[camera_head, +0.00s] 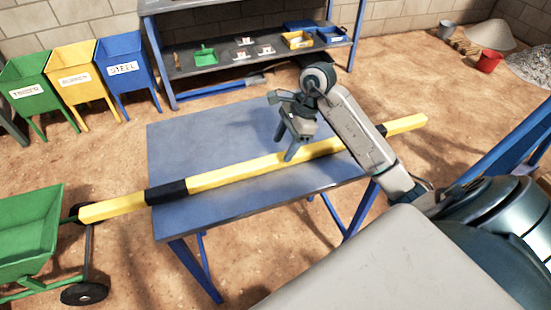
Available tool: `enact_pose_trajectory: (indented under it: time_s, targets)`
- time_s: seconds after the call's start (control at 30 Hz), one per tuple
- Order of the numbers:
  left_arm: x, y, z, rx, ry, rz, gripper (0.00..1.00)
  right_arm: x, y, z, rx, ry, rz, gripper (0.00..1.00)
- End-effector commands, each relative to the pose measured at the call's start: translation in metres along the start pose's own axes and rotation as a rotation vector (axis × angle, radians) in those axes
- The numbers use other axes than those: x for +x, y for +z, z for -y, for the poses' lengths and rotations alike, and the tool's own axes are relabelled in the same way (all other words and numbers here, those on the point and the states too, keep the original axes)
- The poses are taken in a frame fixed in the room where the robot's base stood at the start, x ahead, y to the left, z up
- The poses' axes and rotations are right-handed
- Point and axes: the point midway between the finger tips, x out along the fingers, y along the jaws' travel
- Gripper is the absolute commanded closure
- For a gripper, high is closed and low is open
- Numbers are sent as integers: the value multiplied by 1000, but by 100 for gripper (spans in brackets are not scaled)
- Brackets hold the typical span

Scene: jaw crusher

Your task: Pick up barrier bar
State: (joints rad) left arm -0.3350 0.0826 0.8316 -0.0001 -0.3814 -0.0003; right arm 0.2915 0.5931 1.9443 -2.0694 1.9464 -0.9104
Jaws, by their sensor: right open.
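The barrier bar (225,173) is a long yellow bar with black bands. It lies diagonally across the blue table (188,139), and both ends stick out past the table's edges. My right gripper (287,147) is over the bar near its middle, pointing down, with its jaws open. One finger reaches down in front of the bar; I cannot tell if it touches. My right arm comes in from the right and hides part of the bar near the table's right side. My left gripper is not in view.
A green wheelbarrow (28,232) stands at the left, close to the bar's left end. Green, yellow and blue bins (122,70) stand behind at the left. A blue workbench (215,62) with small trays is at the back. A red bucket (488,62) stands far right.

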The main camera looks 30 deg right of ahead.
Motion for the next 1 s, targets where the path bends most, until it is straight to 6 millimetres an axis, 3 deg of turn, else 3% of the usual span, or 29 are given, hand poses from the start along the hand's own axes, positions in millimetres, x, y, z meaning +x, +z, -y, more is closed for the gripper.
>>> enact_pose_trajectory:
  time_s: [0.3, 0.5, 0.73, 1.0]
  targets:
    - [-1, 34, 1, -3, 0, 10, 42, 30, 6, -3, 2, 5, 4, 42]
    - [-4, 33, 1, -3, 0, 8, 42, 51, 5, -2, 0, 2, 1, 42]
    - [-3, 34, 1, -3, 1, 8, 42, 52, 4, -2, 0, 0, 1, 42]
    - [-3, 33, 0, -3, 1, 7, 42, 52, 4, -2, 0, 0, 1, 93]
